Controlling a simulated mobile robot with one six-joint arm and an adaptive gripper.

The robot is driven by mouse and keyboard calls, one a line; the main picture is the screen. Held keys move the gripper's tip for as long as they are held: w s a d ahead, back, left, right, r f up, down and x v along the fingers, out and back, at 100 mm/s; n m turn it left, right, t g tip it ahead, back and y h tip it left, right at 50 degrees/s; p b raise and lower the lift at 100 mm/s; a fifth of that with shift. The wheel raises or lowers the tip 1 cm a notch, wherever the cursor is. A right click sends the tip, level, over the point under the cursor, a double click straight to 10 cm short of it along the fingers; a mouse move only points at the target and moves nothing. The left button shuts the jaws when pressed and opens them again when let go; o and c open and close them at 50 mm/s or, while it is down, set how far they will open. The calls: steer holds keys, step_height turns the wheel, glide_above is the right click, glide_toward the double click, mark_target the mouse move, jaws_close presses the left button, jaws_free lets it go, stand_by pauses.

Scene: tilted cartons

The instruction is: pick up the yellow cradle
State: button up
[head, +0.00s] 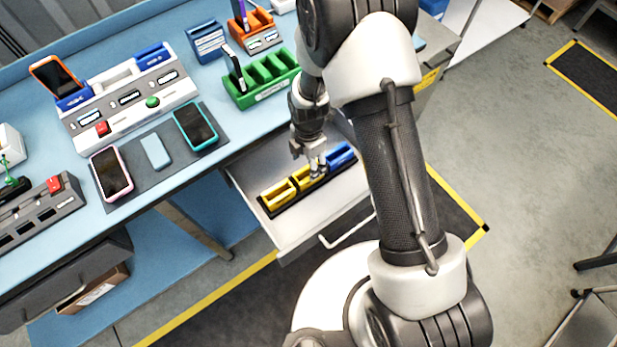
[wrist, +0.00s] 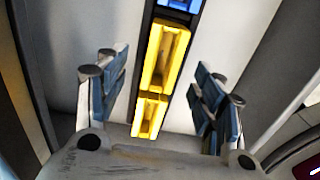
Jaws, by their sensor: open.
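Two yellow cradles sit end to end in a narrow black tray (head: 268,209) inside an open drawer. One yellow cradle (head: 276,197) is at the near left end; the other yellow cradle (head: 300,183) is in the middle, partly hidden by my gripper (head: 314,172). A blue cradle (head: 342,154) is at the far end. In the wrist view, my gripper (wrist: 158,78) is open and empty, its fingers on either side of the row. The longer-looking yellow cradle (wrist: 165,58) shows between them, with the other yellow one (wrist: 149,118) below it.

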mark_target(308, 172)
steer(key=shift+s+f+b, duration=0.2)
steer(key=shift+f+b, duration=1)
steer(key=shift+f, duration=1.85)
steer(key=shift+r, duration=0.1)
steer(key=shift+c, duration=0.2)
steer(key=c, duration=1.1)
steer(key=shift+r, duration=0.1)
step_height(308, 172, up, 20)
steer(key=p, duration=0.6)
steer(key=shift+r+p, duration=0.6)
